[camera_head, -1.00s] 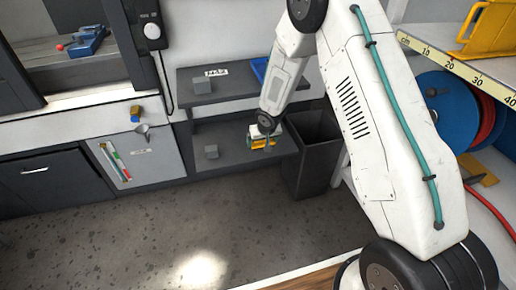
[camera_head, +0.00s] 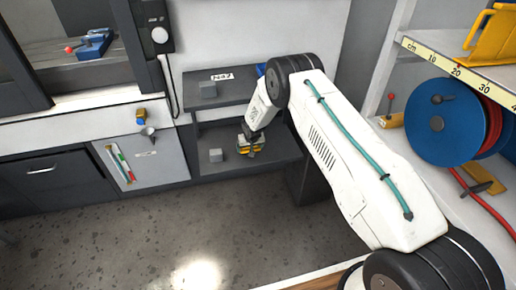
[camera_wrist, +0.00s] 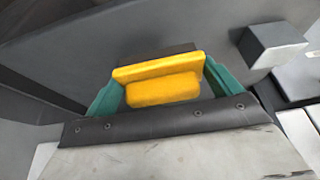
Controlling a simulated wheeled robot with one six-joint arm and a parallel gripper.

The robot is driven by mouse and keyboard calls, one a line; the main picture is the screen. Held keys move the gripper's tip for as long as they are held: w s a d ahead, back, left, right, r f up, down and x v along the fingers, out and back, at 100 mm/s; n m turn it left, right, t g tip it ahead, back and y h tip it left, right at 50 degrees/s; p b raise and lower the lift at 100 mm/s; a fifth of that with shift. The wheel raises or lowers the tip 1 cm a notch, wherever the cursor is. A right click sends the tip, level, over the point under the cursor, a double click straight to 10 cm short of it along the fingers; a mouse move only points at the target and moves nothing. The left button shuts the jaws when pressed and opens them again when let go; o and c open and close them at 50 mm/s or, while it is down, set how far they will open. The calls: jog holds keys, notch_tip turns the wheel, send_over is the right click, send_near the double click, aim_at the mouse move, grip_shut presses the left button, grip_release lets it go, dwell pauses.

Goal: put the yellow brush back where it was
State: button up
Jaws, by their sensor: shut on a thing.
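The yellow brush (camera_wrist: 162,88) is between the teal fingers of my gripper (camera_wrist: 163,76) in the wrist view. The fingers are closed on its two ends. In the head view my gripper (camera_head: 250,147) is small, over the lower dark shelf (camera_head: 280,147), with a bit of yellow showing at it. I cannot tell whether the brush touches the shelf. A dark surface lies behind the brush in the wrist view.
A grey block (camera_head: 216,155) sits left of my gripper on the lower shelf. A dark bin (camera_head: 312,185) stands to the right. The floor (camera_head: 150,230) in front is clear.

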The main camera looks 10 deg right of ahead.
aim_at(258, 147)
jog(key=w+d, duration=0.2)
jog(key=d, duration=0.1)
jog(key=w+d, duration=0.1)
jog(key=shift+d+f, duration=0.25)
jog(key=shift+d, duration=0.05)
jog(key=shift+w+d+f, duration=0.1)
jog(key=shift+f, duration=1.65)
jog(key=shift+f, duration=0.15)
jog(key=o, duration=0.8)
jog(key=shift+o, duration=0.2)
jog(key=shift+v, duration=3.9)
